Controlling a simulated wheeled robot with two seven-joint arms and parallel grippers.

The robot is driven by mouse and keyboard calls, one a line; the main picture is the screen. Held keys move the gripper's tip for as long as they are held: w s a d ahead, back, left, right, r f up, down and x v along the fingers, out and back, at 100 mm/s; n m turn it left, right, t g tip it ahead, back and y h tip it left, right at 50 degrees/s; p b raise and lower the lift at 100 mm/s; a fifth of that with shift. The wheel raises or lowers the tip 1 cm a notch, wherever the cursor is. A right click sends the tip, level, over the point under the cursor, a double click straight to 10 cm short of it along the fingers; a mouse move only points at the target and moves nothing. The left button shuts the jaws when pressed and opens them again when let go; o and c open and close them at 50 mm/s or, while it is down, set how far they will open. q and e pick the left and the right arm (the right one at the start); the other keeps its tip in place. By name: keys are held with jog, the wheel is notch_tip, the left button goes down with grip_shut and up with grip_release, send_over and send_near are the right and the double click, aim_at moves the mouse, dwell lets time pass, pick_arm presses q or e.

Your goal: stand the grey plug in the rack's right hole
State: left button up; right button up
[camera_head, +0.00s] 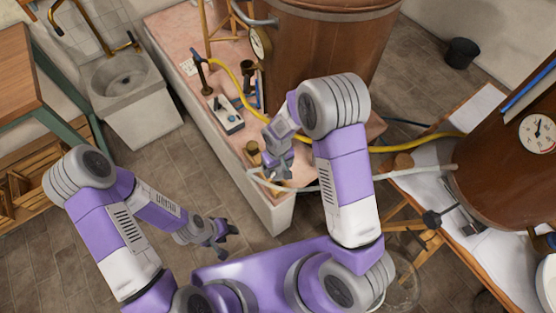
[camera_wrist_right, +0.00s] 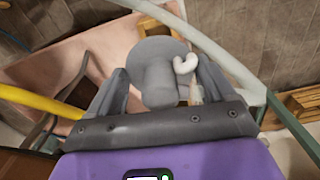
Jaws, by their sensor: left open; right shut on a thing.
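The grey plug (camera_wrist_right: 158,72) is in the right wrist view, between the two dark fingers of my right gripper (camera_wrist_right: 160,92), which is shut on it. It has a wide round end and a narrower stub, with a small white hook-shaped piece beside it. In the head view my right gripper (camera_head: 279,166) is over the near end of the pink bench; the plug is hard to tell from the fingers there. My left gripper (camera_head: 224,240) is open and empty, over the floor. A small pale block (camera_head: 227,114) with dark and blue parts stands on the bench; I cannot tell whether it is the rack.
The pink bench (camera_head: 178,30) carries a copper vessel (camera_head: 330,45), a yellow hose (camera_head: 240,88) and a small brown jar (camera_head: 252,148) close to my right gripper. A pale hose (camera_head: 300,188) passes by the gripper. A stone sink (camera_head: 125,82) stands at left.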

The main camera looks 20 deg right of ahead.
aim_at(278, 174)
jog(key=shift+w+f+b, duration=0.1)
jog(key=shift+f+b, duration=1.7)
jog(key=shift+f, duration=0.8)
jog(key=shift+f, duration=0.1)
jog(key=shift+f+b, duration=1)
jog(key=shift+f+b, duration=1.4)
jog(key=shift+f, duration=0.25)
dwell(2.0)
jog(key=o, duration=0.9)
